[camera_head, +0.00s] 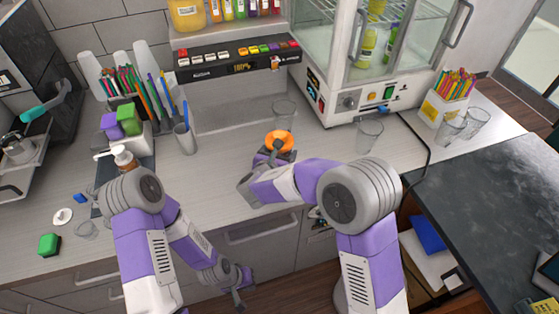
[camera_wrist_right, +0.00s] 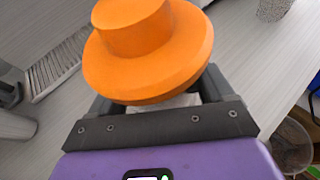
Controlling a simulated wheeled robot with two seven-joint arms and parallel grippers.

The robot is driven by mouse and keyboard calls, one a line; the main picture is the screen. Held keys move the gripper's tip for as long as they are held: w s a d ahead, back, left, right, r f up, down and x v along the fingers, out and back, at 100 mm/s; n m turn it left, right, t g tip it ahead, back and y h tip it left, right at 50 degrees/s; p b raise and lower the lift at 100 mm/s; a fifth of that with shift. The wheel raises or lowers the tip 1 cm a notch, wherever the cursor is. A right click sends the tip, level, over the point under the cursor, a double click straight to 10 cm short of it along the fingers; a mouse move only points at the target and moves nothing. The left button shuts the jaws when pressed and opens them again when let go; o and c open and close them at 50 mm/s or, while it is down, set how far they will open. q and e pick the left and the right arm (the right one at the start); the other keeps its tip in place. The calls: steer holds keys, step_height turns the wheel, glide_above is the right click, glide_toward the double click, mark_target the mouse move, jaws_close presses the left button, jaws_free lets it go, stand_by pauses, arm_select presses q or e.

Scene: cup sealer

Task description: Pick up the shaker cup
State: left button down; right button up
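The shaker cup shows as an orange lid with a round knob (camera_head: 279,139) on the counter, in front of the condiment shelf. In the right wrist view its orange lid (camera_wrist_right: 150,60) fills the upper middle, with a little of the whitish body below the rim. My right gripper (camera_head: 270,156) is at the cup, with its fingers (camera_wrist_right: 160,98) on either side of the body under the lid. The lid hides the fingertips, so I cannot tell whether they touch the cup. My left gripper (camera_head: 240,288) hangs low before the cabinet fronts, away from the cup; its finger gap is unclear.
Clear glasses stand behind the cup (camera_head: 284,113) and to its right (camera_head: 369,135). A glass-doored cabinet (camera_head: 350,95) stands at the back right. A grey tumbler (camera_head: 185,139), a pump bottle (camera_head: 124,158) and a green block (camera_head: 49,244) are at the left.

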mark_target(279, 134)
steer(key=c, duration=0.7)
steer(key=shift+r, duration=0.15)
step_height(279, 134, up, 10)
steer(key=shift+f+p, duration=0.1)
steer(key=shift+p, duration=0.6)
steer(key=o, duration=0.9)
steer(key=c, duration=0.7)
